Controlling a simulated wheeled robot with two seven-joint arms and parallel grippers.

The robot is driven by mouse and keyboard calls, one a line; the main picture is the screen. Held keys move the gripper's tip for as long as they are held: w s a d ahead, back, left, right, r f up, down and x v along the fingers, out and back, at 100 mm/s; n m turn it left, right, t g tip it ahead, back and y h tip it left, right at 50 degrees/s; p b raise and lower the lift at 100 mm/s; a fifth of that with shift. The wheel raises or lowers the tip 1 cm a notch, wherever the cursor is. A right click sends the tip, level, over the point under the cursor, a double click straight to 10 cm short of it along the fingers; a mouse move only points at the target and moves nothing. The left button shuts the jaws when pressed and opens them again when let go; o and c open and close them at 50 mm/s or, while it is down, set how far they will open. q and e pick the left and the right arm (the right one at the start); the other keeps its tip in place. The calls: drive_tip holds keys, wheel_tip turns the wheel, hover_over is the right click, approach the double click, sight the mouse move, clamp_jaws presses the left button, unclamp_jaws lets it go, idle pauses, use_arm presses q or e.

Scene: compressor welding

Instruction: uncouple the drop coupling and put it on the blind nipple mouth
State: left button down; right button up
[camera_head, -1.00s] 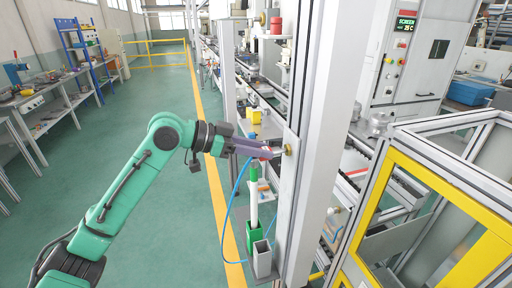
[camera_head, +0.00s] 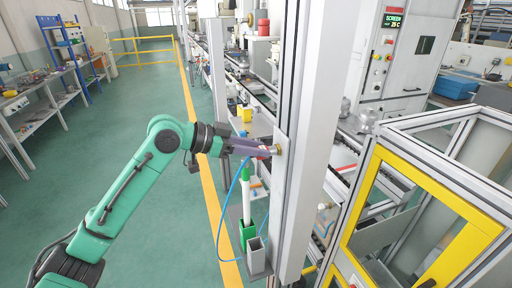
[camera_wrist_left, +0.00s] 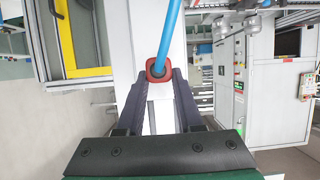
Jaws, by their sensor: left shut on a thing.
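My left gripper (camera_head: 266,151) is shut on the drop coupling, a small red piece (camera_wrist_left: 158,72) between the fingertips in the left wrist view. A blue hose (camera_wrist_left: 170,35) runs from the coupling; in the head view the hose (camera_head: 219,222) hangs in a loop below the gripper. The fingertips are at a plate on the grey post (camera_head: 316,130), close beside a brass-coloured fitting (camera_head: 278,149). I cannot tell whether the coupling touches that fitting, or whether it is the blind nipple mouth. My right gripper is not in view.
Below the gripper, a white and green tool (camera_head: 246,195) stands in a green holder (camera_head: 248,236) beside a grey open box (camera_head: 257,255). A yellow-framed enclosure (camera_head: 440,190) stands to the right of the post.

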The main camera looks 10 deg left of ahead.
use_arm(q)
drive_tip(key=shift+c, duration=2.4)
unclamp_jaws()
drive_tip(key=shift+s+a+b, duration=0.15)
drive_tip(key=shift+a+b, duration=0.15)
drive_tip(key=shift+a, duration=0.05)
drive_tip(key=b+v, duration=0.5)
drive_tip(key=v, duration=0.8)
drive_tip(key=shift+s+a+r, duration=0.2)
drive_tip(key=shift+a+r, duration=0.05)
